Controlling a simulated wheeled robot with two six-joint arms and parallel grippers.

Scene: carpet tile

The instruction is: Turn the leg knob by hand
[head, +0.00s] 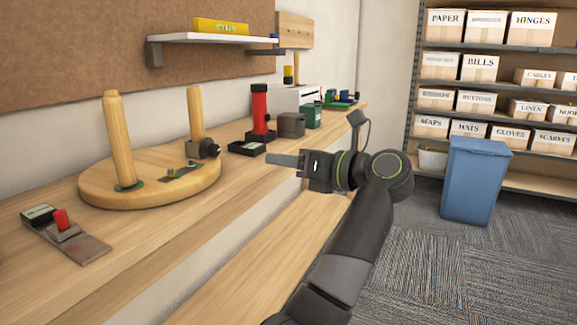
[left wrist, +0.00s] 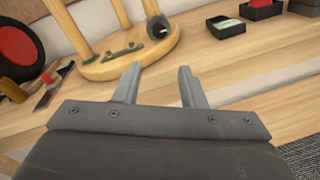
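A round wooden seat (head: 98,193) lies on the workbench with wooden legs (head: 113,140) standing up from it. A dark knob (head: 208,148) sits on a bracket at the foot of the farther leg (head: 196,112). In the left wrist view the knob (left wrist: 157,27) shows at the seat's (left wrist: 108,68) far right side. My left gripper (head: 268,160) is over the bench, to the right of the knob and apart from it. In the left wrist view my left gripper (left wrist: 160,68) has its fingers apart with nothing between them. My right gripper is not in view.
A small dark tray (head: 247,148) and a red-and-black cylinder (head: 260,108) stand behind the gripper. A tool with a red part (head: 62,222) lies at the bench's near left. A shelf (head: 212,39) hangs above. The front strip of bench is clear.

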